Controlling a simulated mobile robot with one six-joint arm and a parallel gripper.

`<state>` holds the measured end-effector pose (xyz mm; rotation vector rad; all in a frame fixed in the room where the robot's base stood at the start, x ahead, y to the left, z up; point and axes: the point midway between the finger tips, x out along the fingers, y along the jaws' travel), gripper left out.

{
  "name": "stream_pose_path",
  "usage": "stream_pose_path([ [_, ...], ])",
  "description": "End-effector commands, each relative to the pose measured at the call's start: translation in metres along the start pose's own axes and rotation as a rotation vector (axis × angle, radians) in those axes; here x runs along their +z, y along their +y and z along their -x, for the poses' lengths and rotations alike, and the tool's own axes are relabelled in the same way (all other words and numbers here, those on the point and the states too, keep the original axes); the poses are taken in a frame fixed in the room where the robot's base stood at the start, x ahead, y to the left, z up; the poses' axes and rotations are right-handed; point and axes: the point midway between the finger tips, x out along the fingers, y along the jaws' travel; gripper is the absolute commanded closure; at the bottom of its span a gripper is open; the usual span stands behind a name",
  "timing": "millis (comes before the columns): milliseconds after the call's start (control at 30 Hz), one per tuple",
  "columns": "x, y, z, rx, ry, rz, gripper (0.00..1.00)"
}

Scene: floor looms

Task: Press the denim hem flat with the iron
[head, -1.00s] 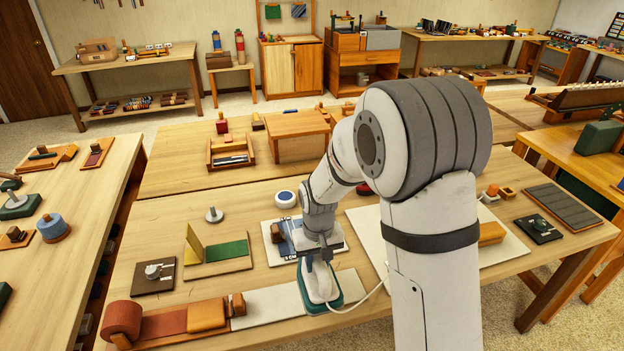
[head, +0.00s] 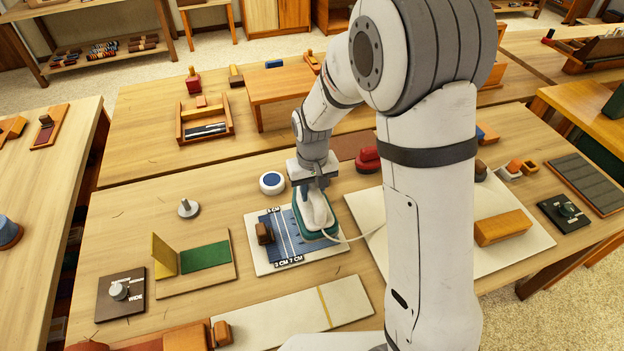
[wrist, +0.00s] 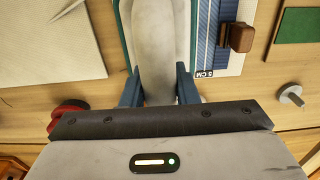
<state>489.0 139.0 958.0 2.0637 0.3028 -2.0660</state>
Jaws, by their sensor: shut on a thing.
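My gripper (head: 314,186) is shut on the pale handle of the iron (head: 316,214), which has a green-edged base. In the wrist view, my two blue fingers (wrist: 158,88) stand either side of the iron's pale handle (wrist: 160,45). The blue denim (head: 279,237) lies on a white board (head: 262,267) with light lines and "CM" marks. The iron covers the right part of the denim and board. I cannot tell whether its base touches the cloth. The denim also shows beside the iron in the wrist view (wrist: 204,40).
A brown block (head: 264,233) sits on the denim's left side. A blue-topped white round (head: 271,183) stands behind the board, and a red object (head: 368,159) behind right. The iron's cord (head: 350,238) runs right over a pale mat (head: 372,222). A yellow-green stand (head: 205,257) is left.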

Motion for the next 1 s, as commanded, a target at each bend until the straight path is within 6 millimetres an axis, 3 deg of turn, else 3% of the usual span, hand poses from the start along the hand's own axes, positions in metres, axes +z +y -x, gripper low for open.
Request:
stream_pose_path([
  [600, -0.001, 0.003, -0.053, 0.000, 0.001, -0.007, 1.00],
  [1000, -0.001, 0.003, -0.058, 0.000, 0.002, -0.008, 1.00],
])
